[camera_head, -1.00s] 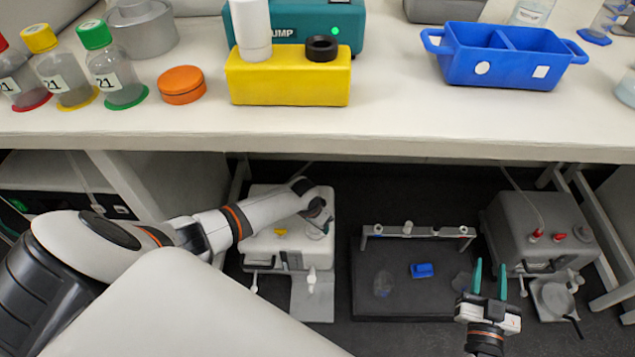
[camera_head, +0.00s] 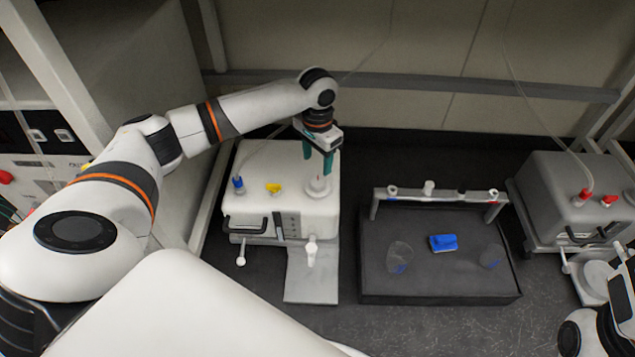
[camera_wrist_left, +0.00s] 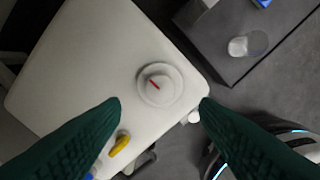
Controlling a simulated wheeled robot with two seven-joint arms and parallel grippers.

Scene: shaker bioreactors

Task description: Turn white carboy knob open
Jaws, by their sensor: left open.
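The white carboy (camera_head: 270,159) stands on the floor, left of centre in the head view; its top also fills the left of the left wrist view (camera_wrist_left: 82,62). Its round white knob (camera_head: 319,187) sits at the top's right side. In the left wrist view the knob (camera_wrist_left: 161,86) carries a red line, slanting. My left gripper (camera_head: 318,160) points down just above the knob, its teal fingers open and apart. In the left wrist view the knob lies ahead of and between the fingertips (camera_wrist_left: 161,104). No contact shows. My right gripper is out of view; only part of that arm shows at lower right.
A yellow part (camera_head: 273,188) and a blue cap (camera_head: 238,183) are on the carboy's top. A dark platform (camera_head: 440,275) with a rack and a blue block (camera_head: 443,243) stands right of it. A grey carboy (camera_head: 570,205) stands further right. Dark floor separates them.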

